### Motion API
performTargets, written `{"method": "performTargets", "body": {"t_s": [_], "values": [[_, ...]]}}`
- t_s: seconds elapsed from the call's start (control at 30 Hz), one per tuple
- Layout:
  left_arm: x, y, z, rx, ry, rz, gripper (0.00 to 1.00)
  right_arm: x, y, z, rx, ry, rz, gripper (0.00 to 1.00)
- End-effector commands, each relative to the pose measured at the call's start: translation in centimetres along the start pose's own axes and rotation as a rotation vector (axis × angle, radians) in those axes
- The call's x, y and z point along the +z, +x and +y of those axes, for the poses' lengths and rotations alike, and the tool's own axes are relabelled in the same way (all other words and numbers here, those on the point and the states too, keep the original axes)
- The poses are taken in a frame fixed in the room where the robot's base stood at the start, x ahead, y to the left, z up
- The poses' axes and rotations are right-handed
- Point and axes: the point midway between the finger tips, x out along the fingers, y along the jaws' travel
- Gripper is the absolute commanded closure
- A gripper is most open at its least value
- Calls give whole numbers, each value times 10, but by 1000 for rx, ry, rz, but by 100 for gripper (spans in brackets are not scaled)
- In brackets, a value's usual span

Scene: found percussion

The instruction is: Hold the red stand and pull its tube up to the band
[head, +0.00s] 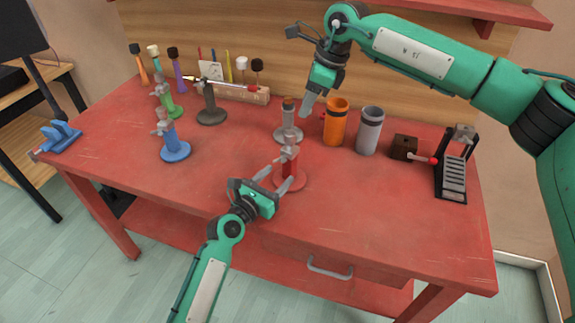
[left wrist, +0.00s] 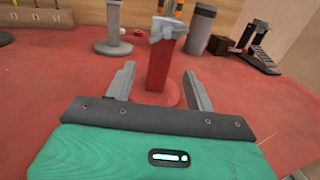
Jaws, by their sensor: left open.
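The red stand (head: 291,179) is upright near the table's front middle, with a round red base and a grey clamp (head: 289,153) at its top. It also shows in the left wrist view (left wrist: 160,68). My left gripper (head: 280,179) is open, its fingers reaching toward the red post from the front. In the left wrist view its fingers (left wrist: 158,78) lie one on each side of the post, apart from it. The tube shows little above the clamp, and I cannot make out a band. My right gripper (head: 307,104) points down above the table, behind the red stand; its finger gap is unclear.
A grey stand (head: 288,134) is just behind the red one. An orange cup (head: 335,124) and a grey cup (head: 369,132) stand to its right. A blue stand (head: 173,144), a green stand (head: 172,106) and a dark stand (head: 210,110) are left. The front right tabletop is clear.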

Motion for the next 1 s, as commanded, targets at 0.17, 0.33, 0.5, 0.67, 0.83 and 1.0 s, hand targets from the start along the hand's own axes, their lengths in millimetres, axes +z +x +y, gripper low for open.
{"method": "performTargets", "body": {"t_s": [0.17, 0.33, 0.5, 0.67, 0.83, 1.0], "values": [[1, 34, 0, -1, 1, -1, 45, 0, 0, 0, 0, 0, 0, 64], [1, 57, 0, -1, 3, 0, 45, 0, 0, 0, 0, 0, 0, 64], [0, 68, 0, 1, 2, 0, 45, 0, 0, 0, 0, 0, 0, 64], [0, 70, 0, 0, 1, 1, 45, 0, 0, 0, 0, 0, 0, 64], [0, 70, 0, 0, 1, 0, 45, 0, 0, 0, 0, 0, 0, 64], [0, 70, 0, 0, 1, 0, 79, 0, 0, 0, 0, 0, 0, 64]]}}
